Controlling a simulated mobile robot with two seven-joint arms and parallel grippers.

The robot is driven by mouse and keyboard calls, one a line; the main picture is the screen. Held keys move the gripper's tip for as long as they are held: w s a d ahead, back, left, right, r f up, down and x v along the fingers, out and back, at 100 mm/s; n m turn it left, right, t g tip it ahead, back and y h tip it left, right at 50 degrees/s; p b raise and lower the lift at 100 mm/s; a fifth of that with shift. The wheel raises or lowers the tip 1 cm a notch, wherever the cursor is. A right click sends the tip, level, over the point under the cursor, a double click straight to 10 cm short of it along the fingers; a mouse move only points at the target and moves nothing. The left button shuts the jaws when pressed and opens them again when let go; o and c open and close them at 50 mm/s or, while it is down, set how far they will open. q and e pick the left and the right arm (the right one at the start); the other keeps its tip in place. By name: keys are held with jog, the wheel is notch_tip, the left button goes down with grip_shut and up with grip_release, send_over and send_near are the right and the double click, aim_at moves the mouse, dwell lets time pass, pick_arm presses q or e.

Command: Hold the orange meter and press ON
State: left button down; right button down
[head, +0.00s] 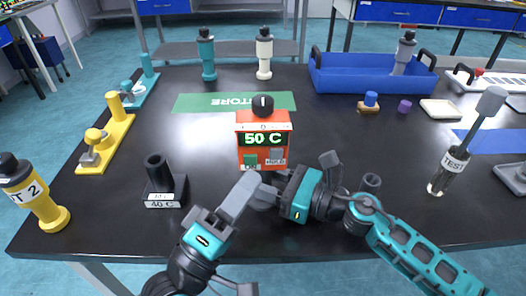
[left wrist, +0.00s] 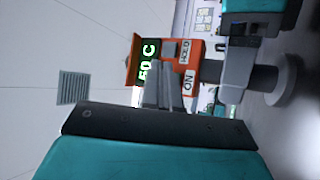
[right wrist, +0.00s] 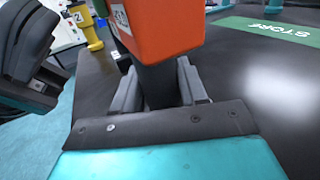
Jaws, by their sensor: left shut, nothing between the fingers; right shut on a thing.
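The orange meter (head: 284,141) is upright near the middle of the table, its lit display reading 50 C.
A black holder (head: 165,190) labelled 40 C stands left of my left gripper. A yellow bottle (head: 40,200) and yellow stand (head: 110,135) are further left. A green mat (head: 190,103) and blue tray (head: 335,80) lie behind. A grey-topped tool (head: 455,160) stands at right.

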pick_arm(q)
jog(key=shift+s, duration=2.55)
pick_arm(e)
jog(key=c, duration=0.5)
grip_release()
